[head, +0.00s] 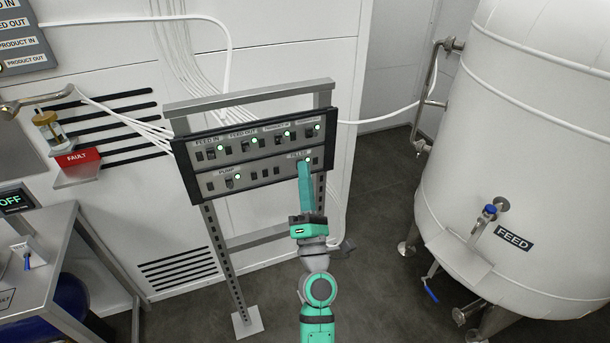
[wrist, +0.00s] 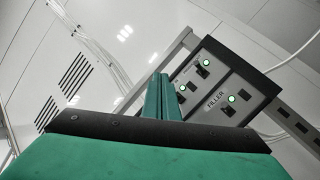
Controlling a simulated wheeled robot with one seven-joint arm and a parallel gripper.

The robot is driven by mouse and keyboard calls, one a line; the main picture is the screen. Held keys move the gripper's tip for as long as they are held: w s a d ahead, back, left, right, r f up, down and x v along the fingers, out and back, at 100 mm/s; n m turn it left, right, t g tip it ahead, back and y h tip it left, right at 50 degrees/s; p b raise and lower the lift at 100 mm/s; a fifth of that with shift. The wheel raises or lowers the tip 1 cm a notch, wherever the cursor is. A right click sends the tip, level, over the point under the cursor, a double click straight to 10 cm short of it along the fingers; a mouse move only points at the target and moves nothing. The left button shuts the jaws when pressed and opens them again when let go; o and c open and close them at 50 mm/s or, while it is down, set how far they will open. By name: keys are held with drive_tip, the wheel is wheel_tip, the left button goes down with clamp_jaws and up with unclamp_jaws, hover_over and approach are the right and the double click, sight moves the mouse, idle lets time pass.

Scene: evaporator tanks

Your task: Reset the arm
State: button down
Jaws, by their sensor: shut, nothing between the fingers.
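My arm reaches up from the bottom of the head view to the switch panel (head: 258,177). My gripper (head: 304,166) is shut and empty, its fingertips at the panel's lower right, over or just in front of the FILLER switch area. In the wrist view the closed green fingers (wrist: 163,92) stand beside the panel (wrist: 262,88), left of the FILLER label. A green light glows by that label. I cannot tell whether the fingertips touch the panel. The FILLER switch is partly hidden by the fingers in the head view.
The panel hangs on a grey metal frame (head: 219,270). A large white FEED tank (head: 530,150) stands at the right, with valves low on it. Dark floor shows between frame and tank.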

drive_tip(key=s+f+m+g+h, duration=0.4)
drive_tip(key=s+f+m, duration=1.1)
drive_tip(key=s+f, duration=0.6)
drive_tip(key=s+d+f+m+g, duration=0.1)
drive_tip(key=s+f+m, duration=0.1)
drive_tip(key=s, duration=0.6)
drive_tip(key=s+d+f+m+g, duration=0.2)
drive_tip(key=s+m, duration=0.3)
drive_tip(key=s, duration=0.3)
drive_tip(key=s+d+f+m+g+h, duration=0.1)
drive_tip(key=s+d+f+m+g, duration=0.1)
drive_tip(key=s, duration=0.6)
drive_tip(key=shift+s+m, duration=0.4)
drive_tip(key=shift+m, duration=0.5)
